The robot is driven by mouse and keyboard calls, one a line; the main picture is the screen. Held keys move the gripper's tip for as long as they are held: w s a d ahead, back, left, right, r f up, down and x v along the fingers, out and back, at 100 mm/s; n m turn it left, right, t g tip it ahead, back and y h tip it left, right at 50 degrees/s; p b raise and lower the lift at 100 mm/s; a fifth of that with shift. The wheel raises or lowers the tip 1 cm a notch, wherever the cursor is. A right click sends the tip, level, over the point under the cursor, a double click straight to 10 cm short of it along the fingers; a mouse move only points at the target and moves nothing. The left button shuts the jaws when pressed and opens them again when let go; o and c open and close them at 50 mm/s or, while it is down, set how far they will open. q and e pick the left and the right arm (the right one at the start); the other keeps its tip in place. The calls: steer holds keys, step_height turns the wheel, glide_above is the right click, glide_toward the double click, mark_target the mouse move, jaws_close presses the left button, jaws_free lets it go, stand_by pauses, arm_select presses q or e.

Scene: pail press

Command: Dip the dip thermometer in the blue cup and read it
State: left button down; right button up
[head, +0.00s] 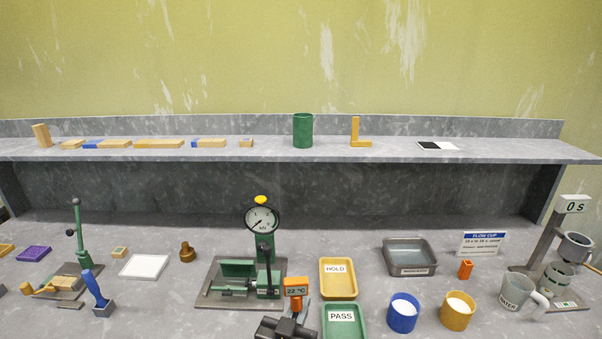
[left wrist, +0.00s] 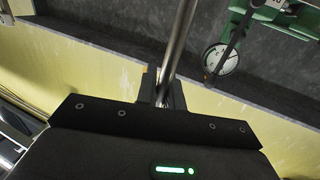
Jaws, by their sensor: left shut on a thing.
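The dip thermometer (head: 296,291) has an orange head with a small display that reads 22 °C. My left gripper (head: 288,322) is at the bottom middle of the head view, shut on the thermometer just below its head. In the left wrist view a metal rod (left wrist: 180,42), which looks like its stem, runs up from between the jaws (left wrist: 162,92). The stem's tip is hidden. The blue cup (head: 403,316) stands on the bench to the right of my left gripper, with a pale filling. The thermometer is apart from it. My right gripper is not in view.
The green PASS tray (head: 343,331) lies between my left gripper and the blue cup, with the yellow HOLD tray (head: 338,291) behind it. A yellow cup (head: 457,312) stands right of the blue one. The green press (head: 238,268) with its gauge stands behind my gripper.

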arm_select(q)
steer(key=s+a+r+n+y, duration=0.1)
steer(key=s+a+r+y, duration=0.1)
steer(key=a, duration=0.9)
steer(key=s+a+r+n+t+y, duration=0.1)
steer(key=a+r+n+y, duration=0.1)
steer(key=a, duration=0.9)
steer(key=shift+s+r+n+y, duration=0.35)
steer(key=shift+r+y, duration=0.2)
steer(key=shift+y, duration=0.35)
steer(key=s+d+r+m+g+h+p, duration=0.1)
steer(key=d+r+h, duration=0.5)
steer(key=d, duration=0.6)
steer(key=s+d+r+m+g+h+p, duration=0.1)
steer(key=s+d+r+m+g+h, duration=0.3)
steer(key=d+m, duration=0.4)
steer(key=s+d+r+h, duration=0.1)
steer(key=d+h, duration=0.1)
steer(key=d, duration=0.1)
steer(key=shift+s+d+r+h+p, duration=0.15)
steer(key=shift+d+r+h+p, duration=0.2)
steer(key=shift+d+h+p, duration=0.05)
